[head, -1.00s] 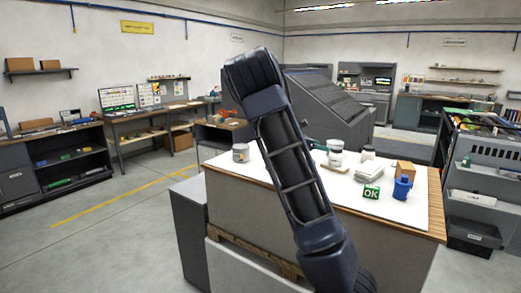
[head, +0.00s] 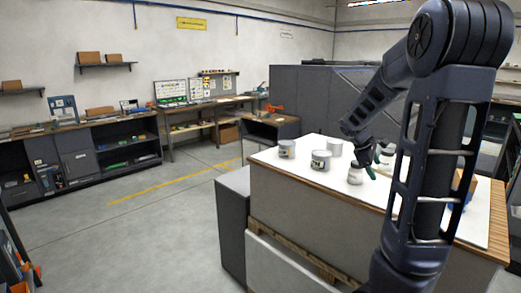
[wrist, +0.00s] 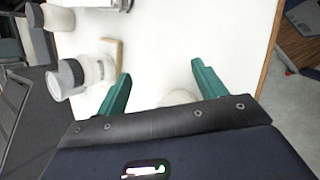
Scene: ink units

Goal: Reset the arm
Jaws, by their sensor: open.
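My gripper (head: 376,163) is over the white table top (head: 300,180) in the head view, close to a small white jar with a grey lid (head: 355,174). In the wrist view its two green fingers (wrist: 163,84) are spread apart, with bare white surface between their tips. A pale rounded thing (wrist: 180,97) shows low between the fingers, mostly hidden by the gripper body; I cannot tell what it is. My arm covers much of the table's right side in the head view.
Several tins stand on the table, including a grey tin (head: 286,148) and a dark-labelled tin (head: 320,160). A grey-and-white container (wrist: 85,72) lies left of the fingers in the wrist view. A dark grey cabinet (head: 234,225) adjoins the table. Open floor lies left.

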